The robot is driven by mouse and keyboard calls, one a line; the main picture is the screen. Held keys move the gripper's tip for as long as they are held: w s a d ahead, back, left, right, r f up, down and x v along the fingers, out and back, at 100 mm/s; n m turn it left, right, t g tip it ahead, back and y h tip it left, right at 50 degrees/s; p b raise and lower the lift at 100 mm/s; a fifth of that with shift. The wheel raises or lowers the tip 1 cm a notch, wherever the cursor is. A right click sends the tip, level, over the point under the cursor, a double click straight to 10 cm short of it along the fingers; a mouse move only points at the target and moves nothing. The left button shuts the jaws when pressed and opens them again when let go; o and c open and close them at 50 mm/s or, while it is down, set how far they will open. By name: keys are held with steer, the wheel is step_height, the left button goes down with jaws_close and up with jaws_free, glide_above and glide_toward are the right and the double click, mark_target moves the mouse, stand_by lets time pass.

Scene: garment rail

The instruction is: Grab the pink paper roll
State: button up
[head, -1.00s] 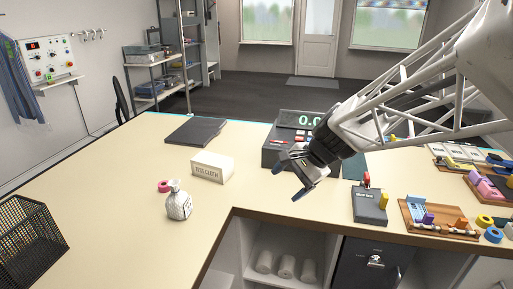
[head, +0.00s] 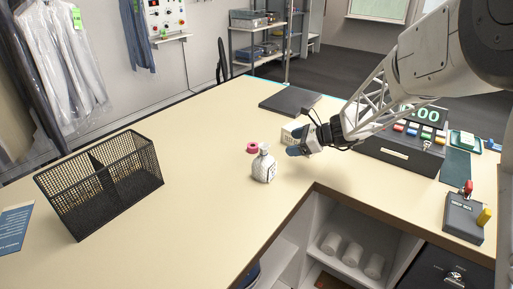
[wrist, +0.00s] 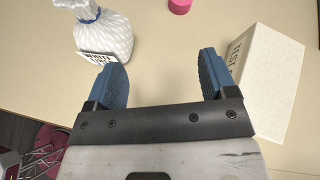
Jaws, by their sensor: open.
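The pink paper roll (head: 252,148) lies on the cream counter, just behind and left of a white bottle-shaped bag (head: 263,167) in the head view. In the wrist view the pink roll (wrist: 180,5) is cut off by the top edge, ahead of my fingers. My gripper (head: 300,151) is to the right of the roll and the bag, low over the counter. Its blue fingers (wrist: 167,78) are apart with nothing between them but counter. The white bag (wrist: 103,30) stands left of the fingers in the wrist view.
A white box with lettering (wrist: 270,80) stands close to the right finger; it also shows behind my gripper (head: 291,133). A black mesh basket (head: 103,181) stands at left. The counter (head: 200,190) left of the bag is clear.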

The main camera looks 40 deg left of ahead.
mark_target(254, 145)
steer(key=a+f+m, duration=0.1)
steer(key=a+f, duration=0.1)
steer(key=a, duration=0.1)
steer(key=w+a+f+y, duration=0.1)
steer(key=a+f, duration=0.1)
steer(key=a, duration=0.1)
steer(key=a+f+m, duration=0.1)
steer(key=a+f, duration=0.1)
steer(key=a, duration=0.2)
steer(key=shift+w+m+y, duration=0.2)
steer(key=shift+m+y, duration=0.1)
steer(key=shift+x, duration=1.2)
steer(key=shift+x, duration=2.6)
steer(key=shift+w+a+r, duration=0.1)
steer(key=shift+w+r, duration=0.05)
steer(key=c, duration=1)
